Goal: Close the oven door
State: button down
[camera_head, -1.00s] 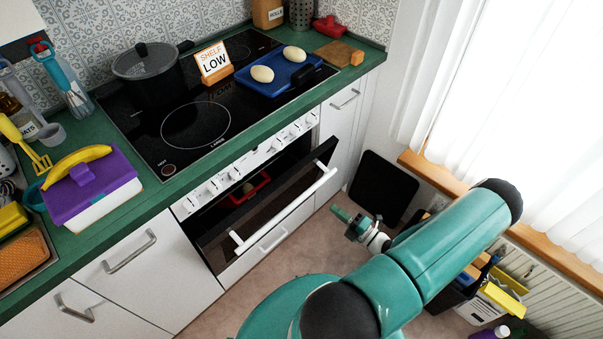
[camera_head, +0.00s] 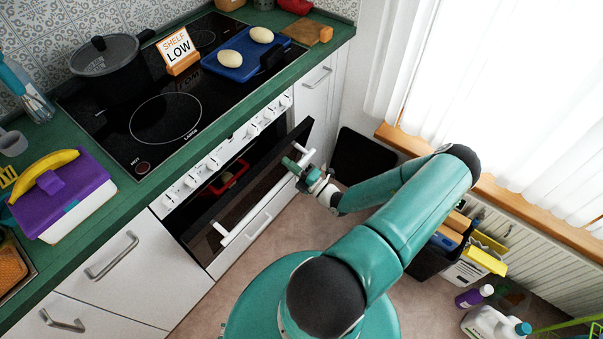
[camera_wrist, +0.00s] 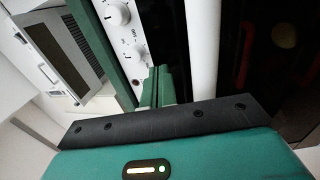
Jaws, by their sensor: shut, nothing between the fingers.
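The oven door (camera_head: 220,205) is partly open, tilted outward from the top below the cooktop, with a white bar handle (camera_head: 245,220) across it. Inside the oven, a red tray (camera_head: 229,178) shows through the gap with a pale item in it. My gripper (camera_head: 292,164) is shut and empty at the right end of the handle, by the door's upper right part. In the wrist view the shut green fingers (camera_wrist: 157,88) point ahead beside the white handle (camera_wrist: 203,50). I cannot tell whether they touch the door.
The black cooktop (camera_head: 165,118) holds a dark pot (camera_head: 107,65), a "SHELF LOW" sign (camera_head: 178,47) and a blue tray (camera_head: 240,62) with pale oval items. A black panel (camera_head: 364,155) leans by the wall. Bottles and bins stand at the right. Floor before the oven is partly clear.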

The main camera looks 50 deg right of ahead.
jog(key=shift+x, duration=0.8)
jog(key=shift+w, duration=0.2)
jog(key=w+r+g, duration=0.1)
jog(key=w+g, duration=0.1)
jog(key=w, duration=0.7)
jog(key=shift+r+g, duration=0.3)
